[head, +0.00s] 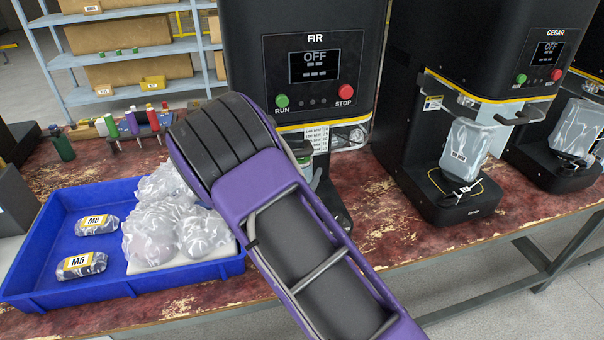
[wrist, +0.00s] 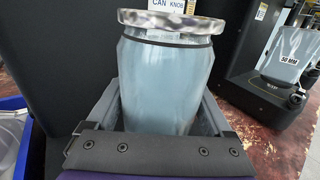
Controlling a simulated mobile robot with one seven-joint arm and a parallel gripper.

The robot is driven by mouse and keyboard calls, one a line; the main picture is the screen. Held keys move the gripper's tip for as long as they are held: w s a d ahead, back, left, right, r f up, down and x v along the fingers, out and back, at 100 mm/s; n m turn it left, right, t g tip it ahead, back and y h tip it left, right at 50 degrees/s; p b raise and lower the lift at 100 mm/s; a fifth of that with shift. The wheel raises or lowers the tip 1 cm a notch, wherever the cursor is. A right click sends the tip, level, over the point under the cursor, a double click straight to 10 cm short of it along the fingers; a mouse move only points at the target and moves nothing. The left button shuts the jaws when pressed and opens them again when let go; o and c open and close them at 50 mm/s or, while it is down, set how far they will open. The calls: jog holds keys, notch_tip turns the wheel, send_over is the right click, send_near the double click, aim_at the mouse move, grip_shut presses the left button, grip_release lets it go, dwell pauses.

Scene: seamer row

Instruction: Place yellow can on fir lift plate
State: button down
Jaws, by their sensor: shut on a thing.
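My gripper (wrist: 160,108) is shut on a can (wrist: 165,75), with a finger on each side. The can looks pale blue-grey in the wrist view, not yellow, with a mottled metallic rim on top. It stands about upright in the fingers. The can is in front of the black fir machine (head: 300,22), which is labelled FIR and whose display reads OFF. In the head view my purple arm covers the gripper and most of the machine's lower front. The fir lift plate is hidden, so I cannot tell whether the can touches it.
A blue tray (head: 120,290) with clear bags stands left of the fir machine, and its edge shows at the wrist view's left. The cedar machine (head: 480,50) stands to the right, holding a clear guard (head: 466,142). Worn red bench (head: 400,235) lies bare between the machines.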

jog(key=shift+r, duration=0.1)
grip_release()
jog(key=shift+s+a, duration=0.15)
jog(key=shift+s, duration=0.1)
jog(key=v, duration=1.1)
jog(key=shift+s, duration=0.25)
